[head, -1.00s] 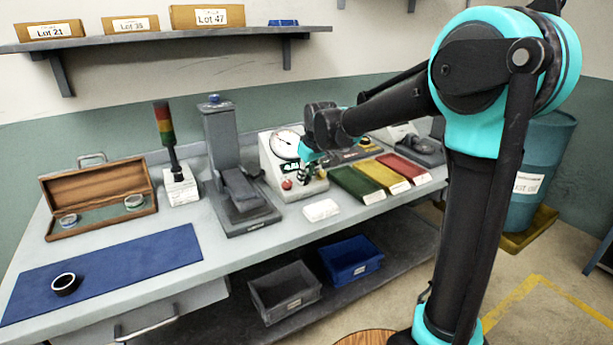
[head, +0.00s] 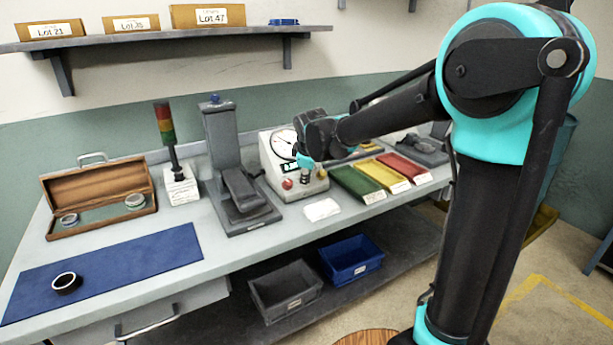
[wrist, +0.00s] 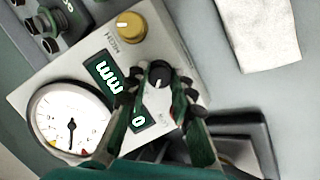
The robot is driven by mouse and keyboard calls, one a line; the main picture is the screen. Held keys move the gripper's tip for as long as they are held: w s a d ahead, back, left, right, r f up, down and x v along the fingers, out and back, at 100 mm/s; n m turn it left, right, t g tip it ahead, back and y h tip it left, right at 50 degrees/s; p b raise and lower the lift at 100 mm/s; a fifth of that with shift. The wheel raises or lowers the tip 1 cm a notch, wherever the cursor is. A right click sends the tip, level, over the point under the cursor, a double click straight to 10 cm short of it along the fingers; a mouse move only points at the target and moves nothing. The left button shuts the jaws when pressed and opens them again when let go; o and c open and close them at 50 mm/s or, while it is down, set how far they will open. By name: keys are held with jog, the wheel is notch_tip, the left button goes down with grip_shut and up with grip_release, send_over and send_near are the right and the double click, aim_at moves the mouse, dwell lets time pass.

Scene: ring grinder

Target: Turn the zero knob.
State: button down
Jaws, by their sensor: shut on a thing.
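The white gauge unit (head: 266,160) stands on the bench and has a round dial (wrist: 70,118), a green display (wrist: 106,76) and a row of knobs. In the wrist view its black knob (wrist: 158,72), with a white pointer line, sits in the middle of the row. A yellow knob (wrist: 131,26) marked HIGH is on one side. A red knob (head: 287,184) is on the other, mostly hidden behind my fingers in the wrist view. My gripper (wrist: 159,88) is shut on the black knob, one fingertip on each side. The black knob's own label cannot be read.
A grey stand (head: 222,150) is left of the gauge unit. Green, yellow and red trays (head: 358,184) lie to its right. A white cloth (head: 321,209) lies in front.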

jog(key=shift+n, duration=0.5)
jog(key=c, duration=1.3)
grip_release()
jog(key=shift+r, duration=0.1)
jog(key=v, duration=1.2)
jog(key=shift+s, duration=0.2)
jog(key=s+d+f+m, duration=0.8)
jog(key=s+d+f, duration=0.2)
jog(key=d+f, duration=0.2)
jog(key=s+d+f+m+g+h, duration=0.1)
jog(key=s+d+f+m, duration=0.7)
jog(key=s+d+f, duration=0.2)
notch_tip(320, 180, down, 3)
jog(key=d, duration=0.3)
jog(key=shift+s+r+m+g, duration=0.25)
jog(key=shift+m+g, duration=0.05)
jog(key=shift+m, duration=0.1)
